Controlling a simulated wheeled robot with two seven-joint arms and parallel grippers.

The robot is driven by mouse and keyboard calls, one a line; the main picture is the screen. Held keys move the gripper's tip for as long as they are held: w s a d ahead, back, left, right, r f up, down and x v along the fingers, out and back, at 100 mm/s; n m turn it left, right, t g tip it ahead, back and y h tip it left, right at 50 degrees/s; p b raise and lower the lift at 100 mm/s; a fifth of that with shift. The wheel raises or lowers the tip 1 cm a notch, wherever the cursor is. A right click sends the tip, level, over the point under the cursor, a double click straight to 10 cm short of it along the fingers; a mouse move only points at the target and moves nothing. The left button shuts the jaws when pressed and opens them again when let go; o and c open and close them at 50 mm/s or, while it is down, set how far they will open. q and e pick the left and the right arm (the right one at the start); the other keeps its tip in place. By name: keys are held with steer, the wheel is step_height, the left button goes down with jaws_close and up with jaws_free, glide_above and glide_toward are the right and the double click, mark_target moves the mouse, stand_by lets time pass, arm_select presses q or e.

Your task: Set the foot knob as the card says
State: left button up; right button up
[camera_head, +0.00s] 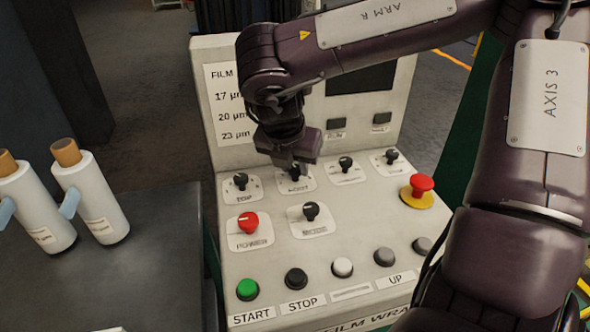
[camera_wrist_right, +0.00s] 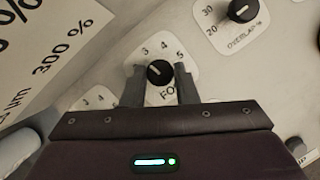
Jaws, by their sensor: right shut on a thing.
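The foot knob (camera_wrist_right: 158,73) is a black round knob with a white mark, on a white dial plate where 3, 4 and 5 show. Its mark points up and left in the right wrist view; the exact number is unclear. In the head view the foot knob's plate (camera_head: 296,185) lies in the upper row of the panel. My right gripper (camera_head: 293,170) reaches down over it, its two fingers (camera_wrist_right: 159,78) shut on the knob's sides. The card (camera_head: 229,104) on the upright panel reads FILM, 17, 20 and 23 µm; my arm covers its right part. My left gripper is not in view.
Other black knobs (camera_head: 345,163) sit close by in the same row. Film rolls (camera_head: 92,197) stand on a dark table (camera_head: 150,280) at left.

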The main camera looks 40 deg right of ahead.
steer(key=shift+f+m, duration=0.1)
steer(key=shift+m, duration=0.3)
steer(key=shift+w+b, duration=0.1)
steer(key=shift+b, duration=0.25)
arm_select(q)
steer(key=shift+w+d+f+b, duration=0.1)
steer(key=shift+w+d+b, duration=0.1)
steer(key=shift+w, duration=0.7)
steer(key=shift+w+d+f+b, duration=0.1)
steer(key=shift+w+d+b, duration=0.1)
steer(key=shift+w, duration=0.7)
arm_select(e)
steer(key=shift+m+g, duration=0.5)
steer(key=shift+m, duration=0.3)
steer(key=o, duration=1)
steer(key=shift+r, duration=0.25)
